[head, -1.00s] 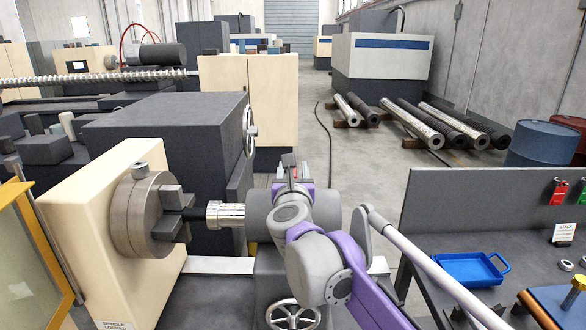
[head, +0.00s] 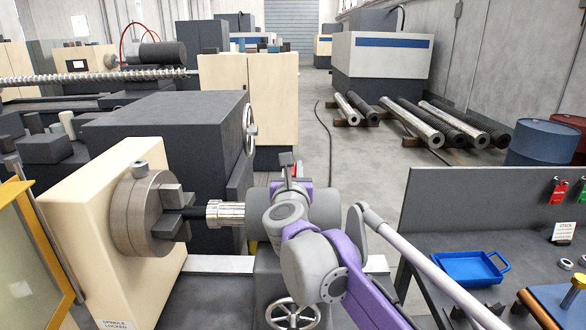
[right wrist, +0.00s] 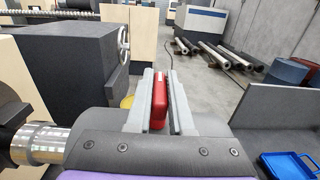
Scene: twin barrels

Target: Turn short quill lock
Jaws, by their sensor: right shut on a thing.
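The short quill lock shows in the right wrist view as a red handle (right wrist: 158,103) between two grey fingers. My right gripper (right wrist: 163,85) is shut on it. My left gripper is out of view.
The chuck (head: 147,216) is on the cream headstock (head: 95,235) at left. A handwheel (head: 292,315) is low in front of the tailstock. A dark bench with a blue tray (head: 470,267) stands at right. Open floor lies beyond.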

